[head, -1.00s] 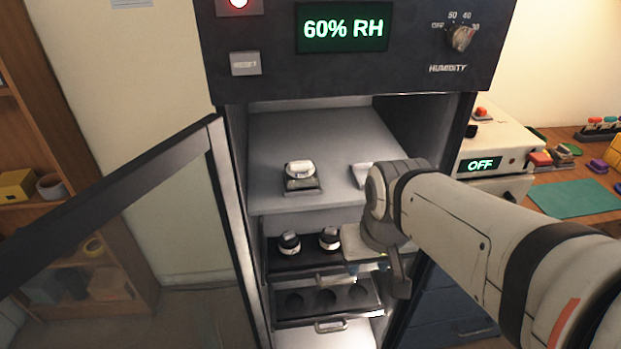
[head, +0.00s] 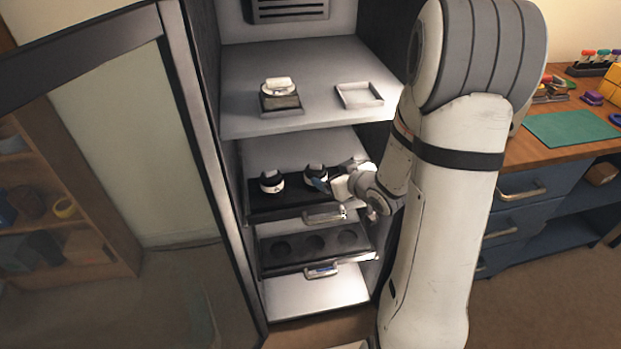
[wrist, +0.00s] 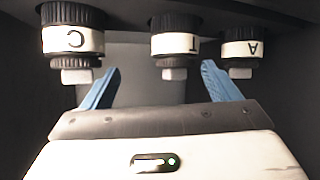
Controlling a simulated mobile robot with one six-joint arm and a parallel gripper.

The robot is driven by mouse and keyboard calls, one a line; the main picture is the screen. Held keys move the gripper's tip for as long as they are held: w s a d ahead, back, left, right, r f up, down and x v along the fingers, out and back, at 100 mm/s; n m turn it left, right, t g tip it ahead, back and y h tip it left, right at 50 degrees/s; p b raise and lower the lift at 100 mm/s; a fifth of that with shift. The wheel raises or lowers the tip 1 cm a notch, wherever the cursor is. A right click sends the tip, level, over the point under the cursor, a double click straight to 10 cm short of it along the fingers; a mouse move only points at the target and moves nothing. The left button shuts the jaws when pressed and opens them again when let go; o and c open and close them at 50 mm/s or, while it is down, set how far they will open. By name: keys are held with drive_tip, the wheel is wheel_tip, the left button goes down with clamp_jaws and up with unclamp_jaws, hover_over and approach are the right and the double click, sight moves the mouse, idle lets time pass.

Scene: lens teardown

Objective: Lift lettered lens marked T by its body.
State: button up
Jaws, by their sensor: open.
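The lens marked T (wrist: 175,44), black with a white lettered band, shows upside down in the middle of the wrist view, between lenses C (wrist: 72,40) and A (wrist: 240,42). My gripper (wrist: 160,85) is open, its two blue fingers spread either side of T's line and apart from its body. In the head view, my gripper (head: 322,185) is at the upper pull-out tray, close to the middle lens (head: 316,172), which appears to be T. Its letter is not readable there. The right part of that tray is hidden behind my gripper and wrist.
The upper tray (head: 290,208) also holds a left lens (head: 271,182). A lower tray (head: 275,265) has empty round recesses. The shelf above (head: 240,122) carries a white-topped device (head: 279,92) and an empty square tray (head: 360,95). The open glass door (head: 150,140) stands left.

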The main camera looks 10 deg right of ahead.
sight(312, 172)
drive_tip(key=shift+a+f+y, duration=0.25)
drive_tip(key=shift+f+y, duration=0.1)
drive_tip(key=shift+f, duration=0.15)
drive_tip(key=shift+a+f+y, duration=0.25)
drive_tip(key=shift+f+y, duration=0.1)
drive_tip(key=shift+f, duration=0.1)
drive_tip(key=shift+w+a+f+b, duration=0.1)
drive_tip(key=shift+a+b, duration=0.1)
drive_tip(key=shift+b, duration=0.1)
drive_tip(key=x, duration=0.7)
drive_tip(key=shift+w+a+r+b, duration=0.25)
drive_tip(key=shift+a+r+b, duration=0.05)
drive_tip(key=shift+t, duration=0.3)
drive_tip(key=shift+c, duration=0.4)
drive_tip(key=shift+r, duration=0.1)
drive_tip(key=c, duration=1)
